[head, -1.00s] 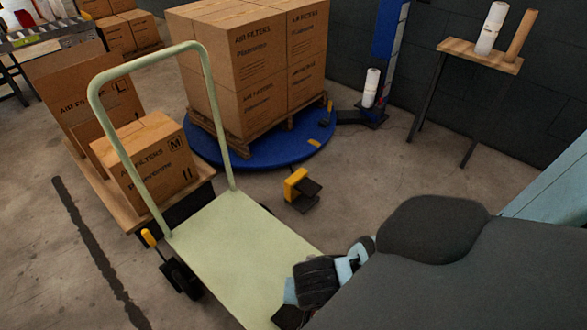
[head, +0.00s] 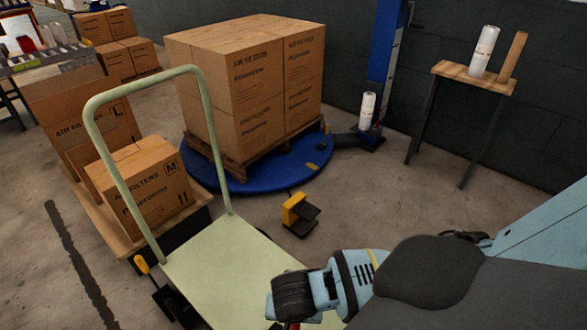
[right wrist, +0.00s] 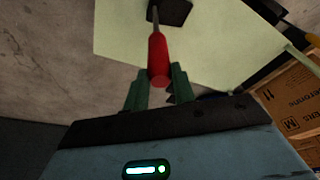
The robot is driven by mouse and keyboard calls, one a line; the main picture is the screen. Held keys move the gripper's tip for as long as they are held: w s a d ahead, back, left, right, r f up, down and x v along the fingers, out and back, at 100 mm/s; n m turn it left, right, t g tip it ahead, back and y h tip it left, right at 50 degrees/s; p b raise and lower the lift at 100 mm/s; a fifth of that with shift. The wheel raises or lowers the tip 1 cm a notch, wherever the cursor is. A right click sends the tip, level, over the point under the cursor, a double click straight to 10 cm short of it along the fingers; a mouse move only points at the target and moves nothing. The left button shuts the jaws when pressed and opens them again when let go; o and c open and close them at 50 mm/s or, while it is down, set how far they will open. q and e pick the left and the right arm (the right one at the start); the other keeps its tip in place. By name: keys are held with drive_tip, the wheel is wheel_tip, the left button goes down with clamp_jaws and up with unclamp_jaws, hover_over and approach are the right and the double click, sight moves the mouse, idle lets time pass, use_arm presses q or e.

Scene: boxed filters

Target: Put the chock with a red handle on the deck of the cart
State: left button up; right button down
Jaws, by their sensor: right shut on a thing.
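The chock (right wrist: 172,12) is dark, with a red handle (right wrist: 157,58). In the right wrist view my right gripper (right wrist: 158,88) is shut on this handle, with a green finger on each side. The dark block is at the top of that view, in front of the cart's pale green deck (right wrist: 120,38); I cannot tell its height above it. In the head view my right gripper (head: 292,300) is over the near right part of the deck (head: 215,268). A sliver of red shows below it; the chock's body is hidden. My left gripper is not in view.
The cart's upright handle (head: 97,150) stands at the deck's left end. Beyond are boxes (head: 150,190) on a wooden pallet and a box stack (head: 245,95) on a blue turntable (head: 215,180). A yellow and black pedal (head: 298,214) lies on the floor. The visible deck is bare.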

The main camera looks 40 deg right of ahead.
drive_tip(key=shift+w, duration=0.15)
drive_tip(key=c, duration=1.2)
unclamp_jaws()
drive_tip(key=shift+f, duration=0.15)
drive_tip(key=shift+o, duration=0.2)
drive_tip(key=shift+r, duration=0.2)
drive_tip(key=p+v, duration=0.4)
drive_tip(key=v, duration=0.8)
drive_tip(key=shift+f, duration=0.15)
